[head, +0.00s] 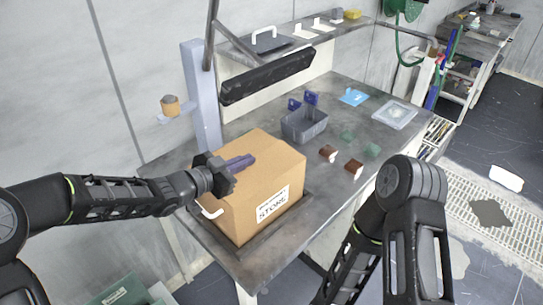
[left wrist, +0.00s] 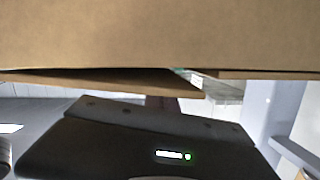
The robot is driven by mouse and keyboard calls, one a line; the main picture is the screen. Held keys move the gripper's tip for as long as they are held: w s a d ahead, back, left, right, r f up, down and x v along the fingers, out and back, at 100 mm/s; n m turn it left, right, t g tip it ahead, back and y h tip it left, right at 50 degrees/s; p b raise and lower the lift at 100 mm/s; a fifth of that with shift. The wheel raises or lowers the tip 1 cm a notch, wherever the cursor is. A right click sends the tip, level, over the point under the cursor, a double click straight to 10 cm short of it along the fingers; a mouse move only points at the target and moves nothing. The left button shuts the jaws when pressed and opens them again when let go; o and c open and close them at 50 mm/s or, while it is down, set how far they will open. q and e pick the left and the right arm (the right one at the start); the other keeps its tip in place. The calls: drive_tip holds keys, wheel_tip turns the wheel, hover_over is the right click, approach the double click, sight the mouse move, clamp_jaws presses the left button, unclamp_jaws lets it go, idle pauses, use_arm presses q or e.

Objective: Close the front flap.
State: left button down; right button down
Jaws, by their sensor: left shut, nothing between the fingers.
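The cardboard box (head: 240,205) stands on the table with a white STORE label on the side facing me. Its top panel (head: 270,150) looks nearly flat in the head view; I cannot tell which flap is the front one. My left gripper (head: 240,163) is shut and empty, its bluish fingers lying over the box top from the left. In the left wrist view a wide cardboard panel (left wrist: 160,35) fills the top, with a dark gap and another cardboard edge (left wrist: 120,78) below it. Whether the fingers touch the cardboard is unclear. My right gripper is out of view.
A grey bin (head: 304,127) with blue parts stands behind the box. Brown blocks (head: 328,153), green pieces and a clear tray (head: 394,113) lie to the right on the table (head: 345,95). A grey post (head: 201,100) and a black bar (head: 268,77) rise behind the box.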

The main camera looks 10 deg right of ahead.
use_arm(q)
drive_tip(key=shift+w+f+n+p, duration=0.1)
drive_tip(key=shift+f+n+p, duration=0.3)
drive_tip(key=shift+f+n, duration=0.1)
drive_tip(key=shift+a, duration=0.1)
drive_tip(key=b+v, duration=0.1)
drive_tip(key=v, duration=0.6)
drive_tip(key=shift+s+a+r, duration=0.15)
drive_tip(key=shift+s+a, duration=0.05)
drive_tip(key=shift+a, duration=0.1)
drive_tip(key=shift+d, duration=0.1)
idle(0.4)
